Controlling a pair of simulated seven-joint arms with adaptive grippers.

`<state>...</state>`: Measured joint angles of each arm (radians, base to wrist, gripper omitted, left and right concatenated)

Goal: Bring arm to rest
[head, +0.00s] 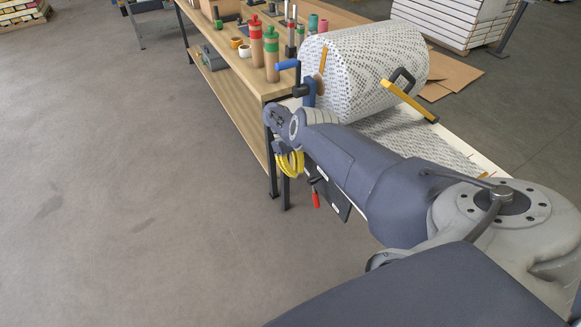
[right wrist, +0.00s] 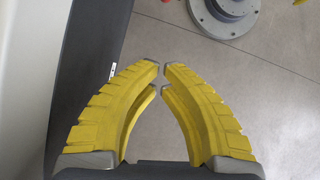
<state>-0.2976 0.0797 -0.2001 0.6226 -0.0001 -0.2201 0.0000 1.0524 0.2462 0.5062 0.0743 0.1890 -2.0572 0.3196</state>
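My right arm reaches from the lower right to the middle of the head view. My right gripper (head: 290,163) has yellow fingers and hangs beside the near end of the workbench (head: 226,86), over the floor. In the right wrist view, the right gripper (right wrist: 162,76) has its two curved yellow fingers brought together, with only a thin gap at the tips and nothing between them. My left gripper is not in view.
A large patterned roll (head: 362,72) on a dispenser stands right behind the arm. Bottles with red (head: 256,47) and green (head: 271,54) tops and tape rolls (head: 237,42) stand on the bench. The floor at left is clear. A dark surface (right wrist: 88,60) lies close left of the fingers.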

